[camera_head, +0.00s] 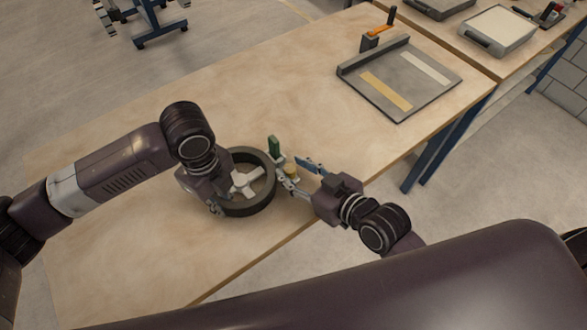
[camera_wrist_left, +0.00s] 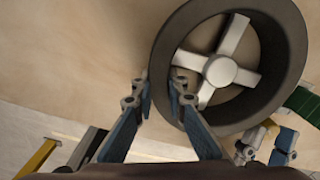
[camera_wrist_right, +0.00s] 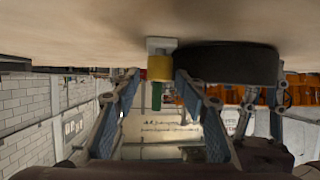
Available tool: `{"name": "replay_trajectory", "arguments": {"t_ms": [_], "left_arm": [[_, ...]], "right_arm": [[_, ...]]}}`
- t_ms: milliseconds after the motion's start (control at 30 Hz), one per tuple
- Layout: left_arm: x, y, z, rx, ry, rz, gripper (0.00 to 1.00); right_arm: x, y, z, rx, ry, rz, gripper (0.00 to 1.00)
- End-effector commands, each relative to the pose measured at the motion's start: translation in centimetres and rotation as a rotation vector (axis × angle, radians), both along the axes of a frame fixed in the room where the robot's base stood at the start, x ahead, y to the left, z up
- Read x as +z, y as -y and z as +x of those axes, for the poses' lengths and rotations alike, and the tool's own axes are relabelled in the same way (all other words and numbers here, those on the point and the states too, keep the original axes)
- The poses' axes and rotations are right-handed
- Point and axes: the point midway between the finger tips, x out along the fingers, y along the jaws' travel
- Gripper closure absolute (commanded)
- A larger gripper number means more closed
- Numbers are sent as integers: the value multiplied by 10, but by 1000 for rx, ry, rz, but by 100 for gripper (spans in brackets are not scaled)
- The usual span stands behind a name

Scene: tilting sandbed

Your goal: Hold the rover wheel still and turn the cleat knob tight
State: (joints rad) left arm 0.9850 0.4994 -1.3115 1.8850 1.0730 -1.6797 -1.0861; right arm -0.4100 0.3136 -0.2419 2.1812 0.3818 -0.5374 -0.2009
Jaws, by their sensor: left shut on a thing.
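The rover wheel (camera_head: 268,196) lies flat on the table, with a dark rim and pale spokes; it also shows in the left wrist view (camera_wrist_left: 283,62). My left gripper (camera_head: 214,206) is shut on its rim, one finger outside and one inside, as the left wrist view (camera_wrist_left: 162,84) shows. The yellow cleat knob (camera_head: 291,171) is beside the wheel, with a green part (camera_head: 274,146) near it. My right gripper (camera_head: 294,172) is open, with its fingers on either side of the knob (camera_wrist_right: 160,68) in the right wrist view. Contact with the knob is unclear.
A grey tray (camera_head: 424,92) with a yellow and a pale strip is at the table's back right. An orange-handled tool (camera_head: 377,33) stands behind it. Grey cases (camera_head: 497,30) are on another table. The table's front edge is close to my right gripper. The table's middle is clear.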

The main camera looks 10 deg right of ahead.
Motion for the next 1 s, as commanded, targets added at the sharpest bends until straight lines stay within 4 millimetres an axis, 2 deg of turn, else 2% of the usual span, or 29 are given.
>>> {"name": "replay_trajectory", "arguments": {"t_ms": [600, 1000], "left_arm": [[1, 0, 1, 0, 1, 0, 100], [0, 0, 0, 0, 1, 0, 100]], "right_arm": [[27, 31, -59, 0, -4, -2, 60], [31, 34, -64, 0, -1, 0, 60]]}}
